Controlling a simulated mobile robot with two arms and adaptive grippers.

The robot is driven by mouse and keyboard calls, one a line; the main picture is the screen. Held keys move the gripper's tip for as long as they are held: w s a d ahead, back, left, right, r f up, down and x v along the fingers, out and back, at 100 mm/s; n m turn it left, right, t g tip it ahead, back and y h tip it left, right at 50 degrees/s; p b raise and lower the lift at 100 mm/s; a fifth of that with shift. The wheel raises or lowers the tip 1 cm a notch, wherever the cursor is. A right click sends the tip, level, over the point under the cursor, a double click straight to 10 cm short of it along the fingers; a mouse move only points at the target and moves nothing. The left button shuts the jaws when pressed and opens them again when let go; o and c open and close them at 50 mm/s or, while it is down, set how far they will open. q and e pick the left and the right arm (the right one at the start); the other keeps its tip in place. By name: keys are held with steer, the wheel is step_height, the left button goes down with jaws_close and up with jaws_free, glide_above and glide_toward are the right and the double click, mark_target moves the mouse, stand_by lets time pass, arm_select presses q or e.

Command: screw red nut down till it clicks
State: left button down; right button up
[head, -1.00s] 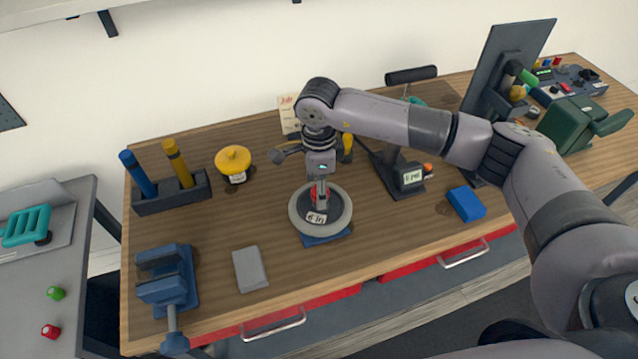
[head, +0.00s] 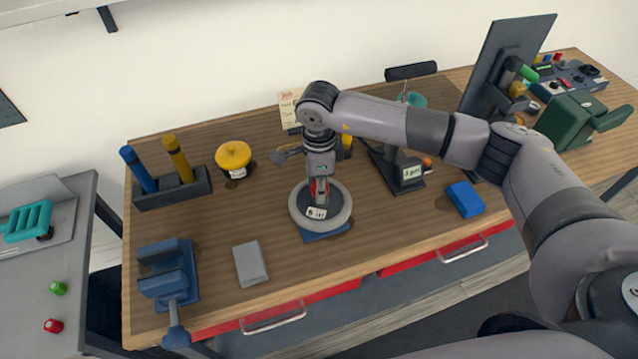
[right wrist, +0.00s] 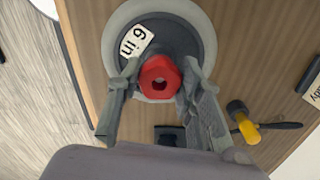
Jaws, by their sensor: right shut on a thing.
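The red nut (right wrist: 160,78) sits at the centre of a grey wheel (right wrist: 112,42) with a dark hub and a "6 in" label. My right gripper (right wrist: 158,80) points down over the hub and is shut on the nut, one finger on each side. In the head view the nut (head: 313,187) shows only partly behind the fingers of my right gripper (head: 318,192). The wheel (head: 345,212) lies flat on a blue support (head: 325,237) on the bench. The nut's underside and thread are hidden. My left gripper is not in view.
Near the wheel are a grey block (head: 250,264), a blue vise (head: 168,275), a yellow-lidded pot (head: 233,156) and a blue box (head: 465,199). Small green (head: 58,287) and red (head: 53,325) pieces lie on the grey side table. Bare wood surrounds the wheel.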

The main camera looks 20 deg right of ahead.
steer(key=c, duration=0.4)
steer(key=shift+o, duration=0.2)
steer(key=m, duration=0.5)
steer(key=shift+b, duration=0.3)
steer(key=m, duration=1.1)
steer(key=shift+m, duration=0.4)
steer(key=m+p, duration=0.1)
steer(key=m, duration=0.4)
steer(key=o, duration=0.8)
steer(key=shift+c, duration=0.2)
steer(key=o, duration=0.4)
steer(key=shift+a, duration=0.1)
steer(key=shift+o, duration=0.2)
